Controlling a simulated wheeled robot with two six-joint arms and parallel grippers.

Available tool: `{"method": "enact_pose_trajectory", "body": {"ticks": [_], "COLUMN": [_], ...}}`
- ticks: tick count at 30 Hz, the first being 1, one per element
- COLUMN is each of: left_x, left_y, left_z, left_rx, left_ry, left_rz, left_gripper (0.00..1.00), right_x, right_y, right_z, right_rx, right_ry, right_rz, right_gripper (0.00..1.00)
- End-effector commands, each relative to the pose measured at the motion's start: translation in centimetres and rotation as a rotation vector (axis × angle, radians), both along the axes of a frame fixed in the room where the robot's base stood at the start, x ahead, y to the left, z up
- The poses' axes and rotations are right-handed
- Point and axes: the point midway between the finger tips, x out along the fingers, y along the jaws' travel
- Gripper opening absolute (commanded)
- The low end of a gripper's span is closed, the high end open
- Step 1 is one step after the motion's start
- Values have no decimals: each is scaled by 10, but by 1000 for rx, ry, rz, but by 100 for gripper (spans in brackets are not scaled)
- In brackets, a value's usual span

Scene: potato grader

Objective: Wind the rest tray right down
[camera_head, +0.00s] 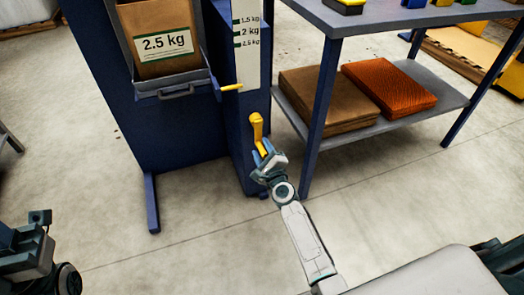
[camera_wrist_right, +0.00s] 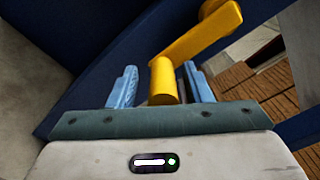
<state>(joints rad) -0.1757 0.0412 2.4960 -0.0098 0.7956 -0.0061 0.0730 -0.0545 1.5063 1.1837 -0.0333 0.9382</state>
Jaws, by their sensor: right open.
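The rest tray (camera_head: 172,88) is a grey tray with a handle on the front of the blue machine, with a paper bag marked 2.5 kg (camera_head: 160,42) on it. A yellow pointer (camera_head: 231,88) at its right side lies below the 2.5 kg mark on the white scale (camera_head: 246,65). The yellow crank (camera_head: 256,130) is on the blue post below the scale. My right gripper (camera_head: 264,152) is open at the crank's lower end. In the right wrist view the crank's round handle (camera_wrist_right: 163,82) stands between the blue fingers, with gaps showing. My left gripper (camera_head: 28,248) is at lower left, its fingers unclear.
A blue-grey table (camera_head: 385,18) stands right of the post, close to my right arm. Its lower shelf (camera_head: 430,85) holds brown sacks (camera_head: 318,97) and orange net sacks (camera_head: 385,85). The concrete floor in front of the machine is clear.

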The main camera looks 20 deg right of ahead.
Motion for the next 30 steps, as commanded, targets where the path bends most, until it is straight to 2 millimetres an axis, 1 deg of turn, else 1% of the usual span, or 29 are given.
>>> {"method": "enact_pose_trajectory", "body": {"ticks": [2,5,8,15,19,24,30], "left_x": [0,0,0,-1,-1,0,0], "left_y": [0,0,0,0,0,0,0], "left_z": [0,1,3,0,-2,-3,-2], "left_rx": [0,0,0,2,2,1,-1], "left_ry": [0,0,-1,-1,0,3,1], "left_rz": [0,0,-1,-1,0,1,2], "left_gripper": [45,45,45,45,45,45,45], "right_x": [-2,-10,-26,-73,-93,-106,-108], "right_y": [0,-1,-1,-2,-3,-3,-3], "right_z": [0,0,0,-1,-2,-1,0], "right_rx": [-1,-1,0,0,0,0,0], "right_ry": [-1,0,1,1,1,1,0], "right_rz": [-1,0,0,0,0,1,0], "right_gripper": [45,45,45,45,45,45,45]}}
